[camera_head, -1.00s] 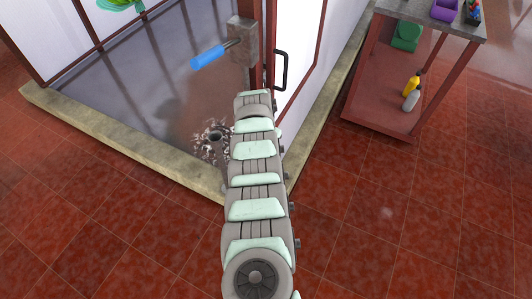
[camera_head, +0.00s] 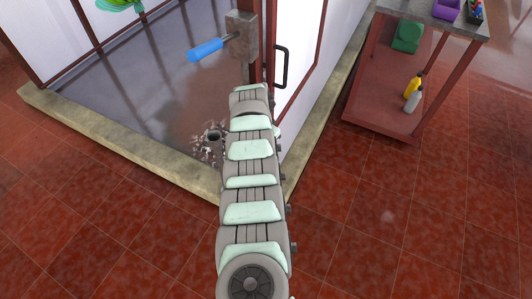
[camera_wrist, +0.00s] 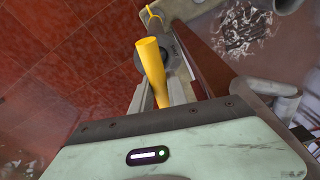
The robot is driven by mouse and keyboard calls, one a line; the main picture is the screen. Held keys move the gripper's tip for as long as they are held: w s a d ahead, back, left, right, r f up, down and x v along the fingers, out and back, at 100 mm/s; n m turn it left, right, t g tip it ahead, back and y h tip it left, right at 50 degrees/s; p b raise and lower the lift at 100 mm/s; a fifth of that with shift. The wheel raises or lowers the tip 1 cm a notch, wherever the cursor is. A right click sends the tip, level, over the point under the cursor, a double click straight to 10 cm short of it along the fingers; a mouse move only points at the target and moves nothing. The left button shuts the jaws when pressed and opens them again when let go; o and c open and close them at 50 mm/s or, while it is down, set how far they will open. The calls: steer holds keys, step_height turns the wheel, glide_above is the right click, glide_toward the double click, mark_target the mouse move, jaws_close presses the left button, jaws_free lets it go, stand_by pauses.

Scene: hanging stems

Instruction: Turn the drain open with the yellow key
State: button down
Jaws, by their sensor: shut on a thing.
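The yellow key (camera_wrist: 151,62) is in my gripper in the wrist view, its thick round end towards the camera. A thin yellow forked or looped part (camera_wrist: 151,14) shows beyond the grey fingers. My gripper (camera_wrist: 160,70) is shut on the key; red tiles lie below it. The drain is a dark round hole (camera_head: 213,136) with pale and dark debris around it, inside the curb in the head view. A debris patch (camera_wrist: 242,30) shows to the right of the key in the wrist view. In the head view my arm hides the gripper and key.
A stone curb (camera_head: 110,145) rings the wet grey floor. A post bears a grey box with a blue handle (camera_head: 205,50). A glass door with a black handle (camera_head: 281,67) stands beside my arm. A shelf (camera_head: 375,95) holds bottles at right. Open tiles lie in front.

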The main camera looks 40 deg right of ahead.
steer(key=c, duration=0.8)
jaws_free()
steer(key=shift+c, duration=0.2)
steer(key=shift+r+p, duration=3.15)
steer(key=shift+r, duration=1.15)
